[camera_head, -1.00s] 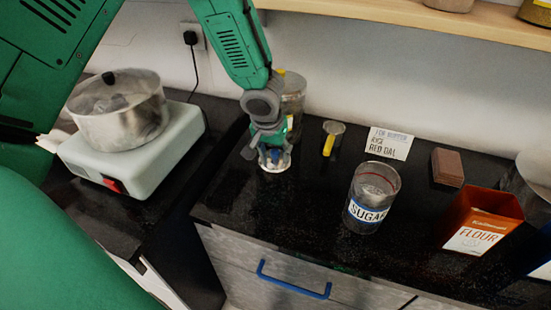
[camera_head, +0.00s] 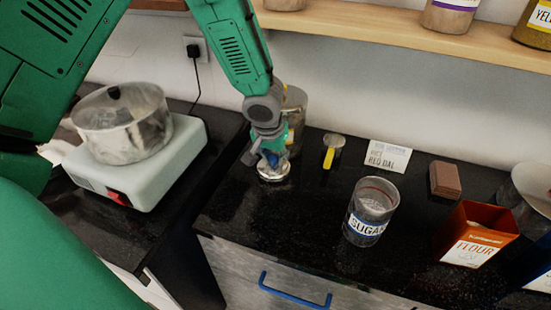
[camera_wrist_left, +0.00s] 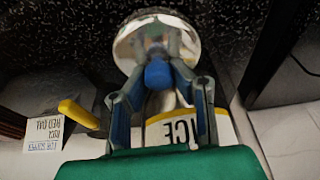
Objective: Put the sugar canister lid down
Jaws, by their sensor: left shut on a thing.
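My left gripper (camera_head: 271,158) points down over the black counter and is shut on the shiny sugar canister lid (camera_head: 273,174). In the left wrist view the gripper (camera_wrist_left: 158,72) has its fingers closed together at the blue knob, with the round silver lid (camera_wrist_left: 143,28) beyond. The lid is at or very close to the counter; I cannot tell if it touches. The clear sugar canister (camera_head: 372,205), with a blue and white SUGAR label, stands uncovered to the right. My right gripper is not in view.
A RICE canister (camera_head: 296,103) stands just behind my gripper. A small cup with a yellow handle (camera_head: 329,157), a RED DAL card (camera_head: 388,156), a brown block (camera_head: 445,179) and a FLOUR tin (camera_head: 476,236) are to the right. A pot (camera_head: 125,130) sits on a white cooker at left.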

